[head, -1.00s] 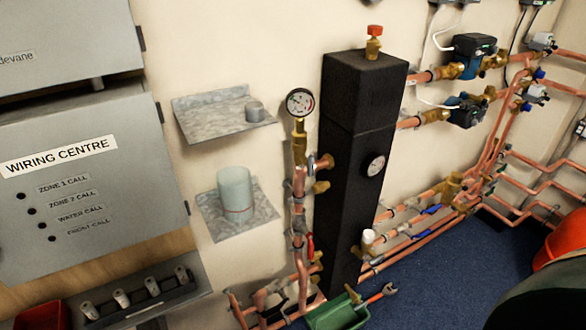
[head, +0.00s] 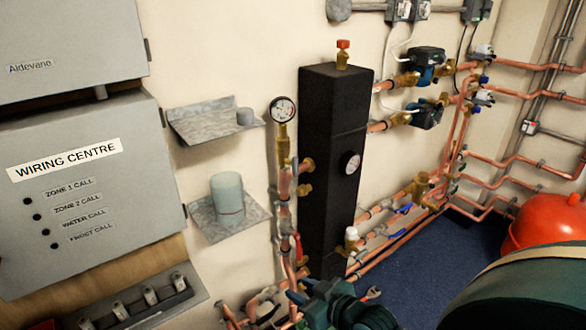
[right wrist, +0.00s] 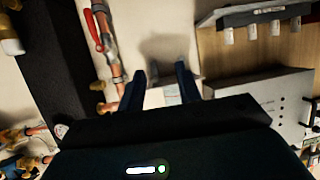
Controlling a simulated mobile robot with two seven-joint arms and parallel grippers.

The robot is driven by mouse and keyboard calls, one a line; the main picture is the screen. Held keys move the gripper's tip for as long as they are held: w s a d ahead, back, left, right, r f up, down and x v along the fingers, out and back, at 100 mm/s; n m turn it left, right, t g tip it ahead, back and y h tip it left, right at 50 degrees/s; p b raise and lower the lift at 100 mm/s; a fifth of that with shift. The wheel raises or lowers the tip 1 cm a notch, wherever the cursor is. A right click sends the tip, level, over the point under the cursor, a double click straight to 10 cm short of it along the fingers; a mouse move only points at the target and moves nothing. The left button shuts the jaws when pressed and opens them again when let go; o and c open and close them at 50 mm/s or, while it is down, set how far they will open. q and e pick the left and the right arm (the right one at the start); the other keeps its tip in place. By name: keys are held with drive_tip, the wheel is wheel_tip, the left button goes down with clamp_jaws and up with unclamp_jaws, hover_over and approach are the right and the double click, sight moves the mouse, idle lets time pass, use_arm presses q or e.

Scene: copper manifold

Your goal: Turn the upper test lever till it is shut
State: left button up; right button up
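A red lever (head: 298,247) hangs along the vertical copper pipe left of the black column, its handle nearly in line with the pipe. It also shows in the right wrist view (right wrist: 92,29), upper left of my fingers. I cannot tell for sure that this is the upper test lever. My right gripper (head: 298,292) is at the bottom of the head view, below the red lever in the picture and apart from it. In the right wrist view my right fingers (right wrist: 162,88) are spread, with a pale surface behind the gap. My left gripper is out of view.
A black column (head: 330,190) with a gauge stands right of the pipe. Two wall shelves, one with a canister (head: 228,197), are to the left. Blue levers (head: 403,209) sit on lower pipes. A red vessel (head: 545,222) stands at right.

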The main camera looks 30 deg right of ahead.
drive_tip(key=w+d+r+t+b, duration=0.1)
drive_tip(key=w+d+r+t, duration=0.2)
drive_tip(key=w+d+r, duration=0.5)
drive_tip(key=m+t+h, duration=0.1)
drive_tip(key=t, duration=0.1)
approach(297, 161)
drive_tip(key=w, duration=1.1)
drive_tip(key=shift+a+r+b, duration=0.2)
drive_tip(key=shift+a+b, duration=0.15)
drive_tip(key=shift+c, duration=0.2)
clamp_jaws()
